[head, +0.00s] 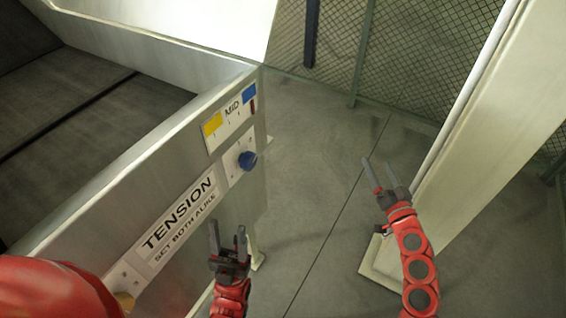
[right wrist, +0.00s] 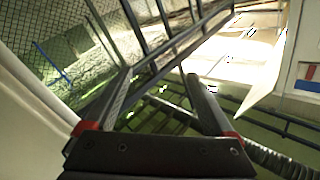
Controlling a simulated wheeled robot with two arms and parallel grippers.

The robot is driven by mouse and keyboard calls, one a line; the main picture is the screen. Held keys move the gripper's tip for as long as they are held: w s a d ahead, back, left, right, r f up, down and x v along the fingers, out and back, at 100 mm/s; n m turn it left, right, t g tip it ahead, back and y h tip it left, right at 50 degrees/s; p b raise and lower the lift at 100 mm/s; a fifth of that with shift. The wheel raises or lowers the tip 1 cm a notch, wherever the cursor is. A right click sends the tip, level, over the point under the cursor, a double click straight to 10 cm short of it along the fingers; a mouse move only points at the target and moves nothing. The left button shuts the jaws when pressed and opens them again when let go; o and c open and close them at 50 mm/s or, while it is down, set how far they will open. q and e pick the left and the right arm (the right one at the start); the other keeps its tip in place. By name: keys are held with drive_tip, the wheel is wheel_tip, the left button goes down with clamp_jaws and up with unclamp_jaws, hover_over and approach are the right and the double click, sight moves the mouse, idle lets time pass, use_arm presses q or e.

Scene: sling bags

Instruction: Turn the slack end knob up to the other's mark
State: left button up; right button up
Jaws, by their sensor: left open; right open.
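A blue knob (head: 247,160) sits on the side of a metal conveyor frame, at the far end of the label "TENSION SET BOTH ALIKE" (head: 180,221). A yellow knob (head: 124,300) shows at the label's near end, partly cut off by the lower picture area and my arm. Above the blue knob is a scale plate (head: 231,116) with a yellow block, "MID", a blue block and a dark red mark near the blue end. My left gripper (head: 228,236) is open and empty, below the label. My right gripper (head: 381,174) is open and empty, well right of the knobs; its fingers fill the right wrist view (right wrist: 158,85).
A pale upright post (head: 490,130) stands close to the right of my right gripper. A mesh fence (head: 410,60) runs along the back. The grey floor (head: 310,190) between frame and post is clear. The dark belt (head: 80,100) lies behind the frame's side.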

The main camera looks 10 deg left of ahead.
drive_tip(key=s+a+r+n+g+y, duration=0.3)
drive_tip(key=s+a+n+g+y, duration=0.3)
drive_tip(key=a, duration=0.4)
drive_tip(key=n+g+y, duration=0.4)
drive_tip(key=n+g, duration=0.1)
drive_tip(key=n, duration=0.1)
approach(253, 162)
drive_tip(key=p+x, duration=0.1)
drive_tip(key=x, duration=0.1)
drive_tip(key=p+x, duration=0.2)
drive_tip(key=x, duration=0.1)
drive_tip(key=p+x, duration=0.2)
drive_tip(key=x, duration=0.1)
drive_tip(key=shift+a+r, duration=0.15)
drive_tip(key=shift+r, duration=0.15)
drive_tip(key=shift+w+a+f, duration=0.1)
drive_tip(key=shift+a+f, duration=0.1)
drive_tip(key=shift+a, duration=0.2)
